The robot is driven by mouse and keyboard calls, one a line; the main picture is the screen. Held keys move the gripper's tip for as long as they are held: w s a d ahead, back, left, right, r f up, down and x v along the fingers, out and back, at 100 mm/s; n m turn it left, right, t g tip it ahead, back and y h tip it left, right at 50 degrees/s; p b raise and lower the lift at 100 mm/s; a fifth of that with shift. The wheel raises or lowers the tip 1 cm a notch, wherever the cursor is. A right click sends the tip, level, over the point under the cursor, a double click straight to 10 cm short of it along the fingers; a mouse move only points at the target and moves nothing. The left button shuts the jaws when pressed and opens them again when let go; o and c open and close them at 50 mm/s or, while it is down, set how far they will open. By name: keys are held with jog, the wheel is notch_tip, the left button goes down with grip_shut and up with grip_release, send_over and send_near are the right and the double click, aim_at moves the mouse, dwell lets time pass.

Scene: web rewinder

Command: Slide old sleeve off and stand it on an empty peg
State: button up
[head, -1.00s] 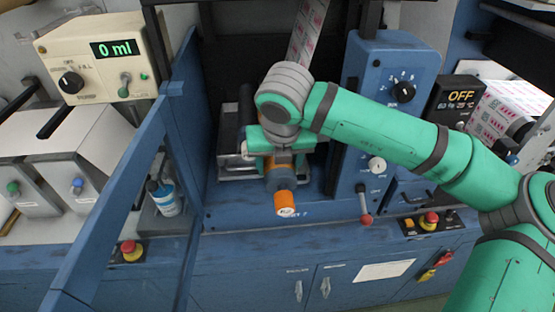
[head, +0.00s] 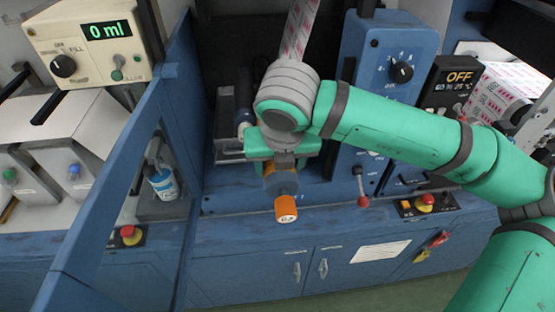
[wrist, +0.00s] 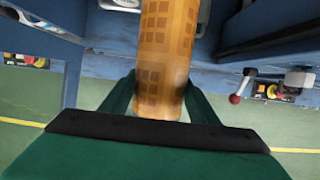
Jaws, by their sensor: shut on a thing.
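The old sleeve (wrist: 168,50) is an orange-brown tube with a grid of darker squares. It runs up and down through the middle of the wrist view. My gripper (head: 283,158) is shut on it, with one green finger on either side in the wrist view. In the head view my wrist and gripper hide much of the sleeve. A grey section and an orange end knob (head: 286,208) show below my gripper, pointing toward the camera. I cannot tell how far the sleeve still sits around a shaft. No peg can be made out.
A blue guard panel (head: 115,175) stands close on the left. A blue control box (head: 380,85) and a red-knobbed lever (head: 362,201) are on the right. A printed web (head: 299,30) hangs behind my wrist. A bottle (head: 163,184) stands behind the panel.

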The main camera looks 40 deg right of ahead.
aim_at(283, 179)
jog(key=shift+s+a, duration=0.4)
jog(key=shift+s, duration=0.25)
jog(key=shift+s+a, duration=0.4)
jog(key=shift+s, duration=0.3)
jog(key=shift+s+a, duration=0.4)
jog(key=shift+s, duration=0.25)
jog(key=shift+w, duration=0.1)
